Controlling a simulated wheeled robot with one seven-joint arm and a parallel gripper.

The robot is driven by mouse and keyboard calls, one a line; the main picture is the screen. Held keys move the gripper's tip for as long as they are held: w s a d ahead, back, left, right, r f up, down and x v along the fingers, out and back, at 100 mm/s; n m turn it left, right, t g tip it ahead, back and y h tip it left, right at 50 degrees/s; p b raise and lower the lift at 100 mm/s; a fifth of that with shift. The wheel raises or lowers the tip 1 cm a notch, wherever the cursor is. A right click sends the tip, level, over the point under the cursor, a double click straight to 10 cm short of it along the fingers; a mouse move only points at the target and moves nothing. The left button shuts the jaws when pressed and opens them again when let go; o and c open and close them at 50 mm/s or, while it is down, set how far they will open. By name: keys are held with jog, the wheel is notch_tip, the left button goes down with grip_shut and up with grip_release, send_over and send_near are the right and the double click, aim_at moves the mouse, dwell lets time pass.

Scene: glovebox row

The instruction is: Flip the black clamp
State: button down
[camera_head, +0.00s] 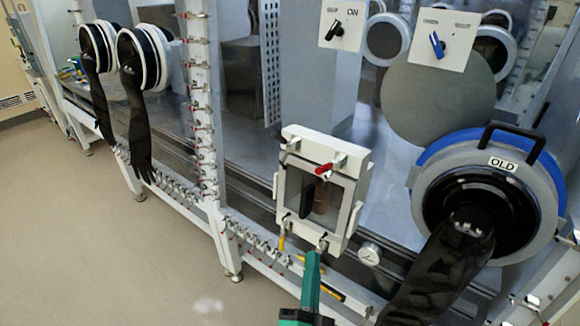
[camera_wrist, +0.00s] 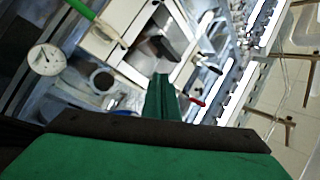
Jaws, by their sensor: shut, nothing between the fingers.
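A white square port frame (camera_head: 285,184) with a clear window has toggle clamps around its edge. In the wrist view, a black clamp handle (camera_wrist: 212,67) sticks out beside the frame, on the same side as a red clamp (camera_wrist: 195,102). My green gripper (camera_head: 315,258) is shut and empty, below the frame's lower right corner. Its fingers (camera_wrist: 163,82) show in the wrist view in front of the frame, apart from the black handle.
A round port marked OLD (camera_head: 470,215) with a hanging black glove stands right. A pressure gauge (camera_head: 369,254) is beside the frame. White panels carry a black switch (camera_head: 334,31) and a blue switch (camera_head: 437,45). Gloves (camera_head: 135,110) hang at left. The floor at left is clear.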

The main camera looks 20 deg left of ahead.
aim_at(289, 144)
jog(key=shift+w+a+r+n+y, duration=0.35)
jog(key=shift+w+a+r+y, duration=1.45)
jog(key=shift+r, duration=1.95)
jog(key=shift+w+a+r+n+y, duration=0.4)
jog(key=shift+w+a+r+y, duration=0.7)
jog(key=shift+w+r, duration=2.05)
jog(key=shift+w+a+r+n+y, duration=0.35)
jog(key=shift+w+a+r+y, duration=1)
jog(key=shift+r, duration=3)
jog(key=shift+w+a+h, duration=0.2)
jog(key=shift+a+h, duration=0.15)
jog(key=shift+a, duration=0.1)
jog(key=shift+w+f, duration=0.1)
